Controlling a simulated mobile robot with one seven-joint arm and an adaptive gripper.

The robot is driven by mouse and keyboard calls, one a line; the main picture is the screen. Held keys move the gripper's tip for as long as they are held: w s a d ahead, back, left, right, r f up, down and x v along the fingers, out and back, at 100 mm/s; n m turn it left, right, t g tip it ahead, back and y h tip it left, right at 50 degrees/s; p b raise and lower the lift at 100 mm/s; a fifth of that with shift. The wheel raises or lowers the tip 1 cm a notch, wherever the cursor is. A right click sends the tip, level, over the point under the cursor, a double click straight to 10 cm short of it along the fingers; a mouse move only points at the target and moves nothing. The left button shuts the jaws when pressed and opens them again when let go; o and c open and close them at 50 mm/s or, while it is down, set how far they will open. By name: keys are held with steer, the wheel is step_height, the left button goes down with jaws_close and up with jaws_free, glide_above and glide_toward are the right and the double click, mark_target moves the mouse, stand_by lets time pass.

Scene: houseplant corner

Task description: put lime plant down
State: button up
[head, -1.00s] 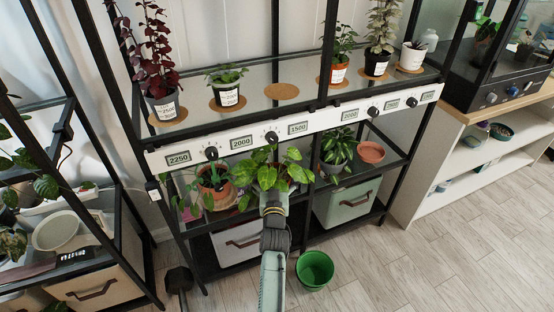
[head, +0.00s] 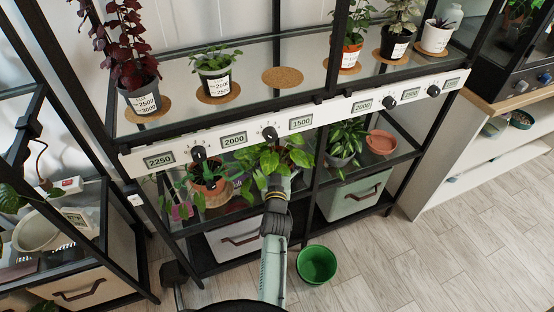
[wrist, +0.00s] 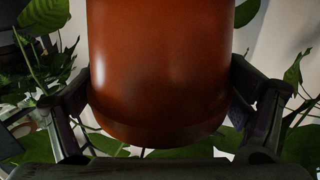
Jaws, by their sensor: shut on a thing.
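My gripper (wrist: 160,115) is shut on a glossy orange-brown pot (wrist: 160,70), with one finger on each side of it in the wrist view. In the head view, the leafy green plant (head: 268,164) at the end of my arm appears to be the lime plant. It is in front of the rack, just below the white dial strip. Its pot and my fingertips are hidden there by leaves and my arm. On the upper shelf, a bare cork mat (head: 282,77) lies above the 1500 display.
Dials (head: 269,134) stick out from the strip. A dark post stands right of the mat. A green bucket (head: 316,264) is on the floor.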

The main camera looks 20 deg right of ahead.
steer(key=shift+r, duration=0.45)
steer(key=shift+f+b, duration=0.4)
steer(key=shift+f, duration=0.1)
steer(key=o, duration=1.2)
steer(key=shift+r, duration=0.15)
